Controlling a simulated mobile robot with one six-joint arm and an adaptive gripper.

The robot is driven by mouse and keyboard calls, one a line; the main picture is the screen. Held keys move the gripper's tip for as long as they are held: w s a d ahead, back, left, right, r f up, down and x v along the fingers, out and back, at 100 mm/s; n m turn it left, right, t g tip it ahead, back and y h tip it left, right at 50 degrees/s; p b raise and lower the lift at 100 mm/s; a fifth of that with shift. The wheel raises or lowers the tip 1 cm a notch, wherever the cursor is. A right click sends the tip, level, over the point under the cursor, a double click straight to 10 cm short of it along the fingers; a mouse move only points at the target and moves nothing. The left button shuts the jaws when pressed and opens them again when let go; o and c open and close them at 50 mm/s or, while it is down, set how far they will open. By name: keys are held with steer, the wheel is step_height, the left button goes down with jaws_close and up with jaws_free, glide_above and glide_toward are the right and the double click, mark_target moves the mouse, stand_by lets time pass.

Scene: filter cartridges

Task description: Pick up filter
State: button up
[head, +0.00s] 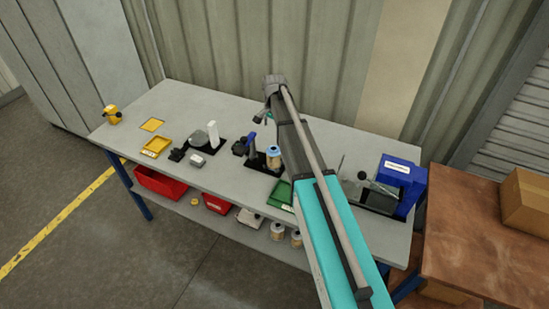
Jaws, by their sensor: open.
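A white upright cylinder (213,131), which looks like a filter cartridge, stands on a dark base left of the table's middle. A tan and white cylinder with a blue top (273,157) stands on a black plate beside my arm; it may also be a filter. My gripper (261,119) is small and partly hidden behind my arm. It is open, with nothing seen in it, above the back of the table, right of the white cylinder and apart from it. I cannot tell its exact height.
The grey table (185,95) is bare along its back left. A yellow tray (156,146), a green tray (281,193) and a blue box (402,176) stand on it. Several tan cylinders (277,230) and red bins (160,184) are on the shelf below. Corrugated wall stands behind.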

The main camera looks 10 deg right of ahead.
mark_target(274, 148)
steer(key=shift+f+b, duration=4.2)
steer(key=shift+f, duration=0.1)
steer(key=shift+w+f+b, duration=0.1)
steer(key=shift+f+b, duration=2.5)
steer(key=c, duration=0.9)
